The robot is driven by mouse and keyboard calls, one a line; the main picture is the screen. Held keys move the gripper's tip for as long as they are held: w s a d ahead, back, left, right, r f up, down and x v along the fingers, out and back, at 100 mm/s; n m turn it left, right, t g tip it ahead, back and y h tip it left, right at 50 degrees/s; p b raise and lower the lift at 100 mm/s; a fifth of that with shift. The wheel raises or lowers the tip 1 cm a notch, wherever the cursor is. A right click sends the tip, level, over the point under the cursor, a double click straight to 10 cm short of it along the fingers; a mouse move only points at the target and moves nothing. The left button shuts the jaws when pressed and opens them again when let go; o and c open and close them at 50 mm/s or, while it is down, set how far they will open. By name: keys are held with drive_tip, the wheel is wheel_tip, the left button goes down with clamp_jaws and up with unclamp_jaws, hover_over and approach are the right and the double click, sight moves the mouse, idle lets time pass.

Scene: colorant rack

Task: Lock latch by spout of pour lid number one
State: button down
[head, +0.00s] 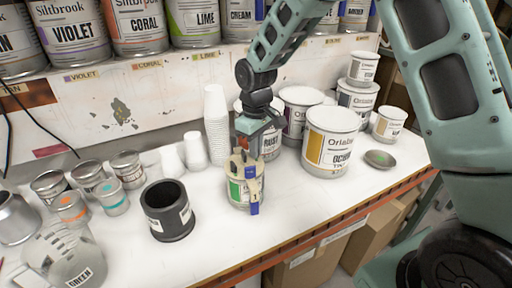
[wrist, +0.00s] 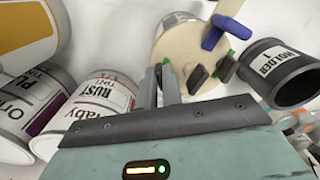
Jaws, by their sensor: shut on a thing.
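A small can with a green-marked label (head: 238,192) stands upright on the bench in the head view. A cream pour lid (head: 241,166) is on it, with blue parts (head: 254,208) at the front. In the wrist view the round cream lid (wrist: 182,48) shows a blue lever (wrist: 214,36) and dark tabs by its edge. My gripper (head: 243,146) reaches down to the lid's back edge. In the wrist view its two grey fingers (wrist: 163,70) are close together at the rim, shut on a small lid part they mostly hide. I cannot read a lid number or tell the latch's position.
A black holder (head: 168,212) stands left of the can, near small tins and a clear jug (head: 62,258). White cups (head: 216,125) stand behind. Large tint cans, including an ochre one (head: 328,142), stand right. The bench front (head: 240,245) is clear.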

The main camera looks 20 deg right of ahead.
drive_tip(key=shift+m, duration=0.4)
idle(1.0)
drive_tip(key=c, duration=1.5)
unclamp_jaws()
drive_tip(key=shift+c, duration=0.2)
wheel_tip(320, 180, up, 17)
drive_tip(key=b, duration=0.3)
drive_tip(key=shift+r, duration=0.2)
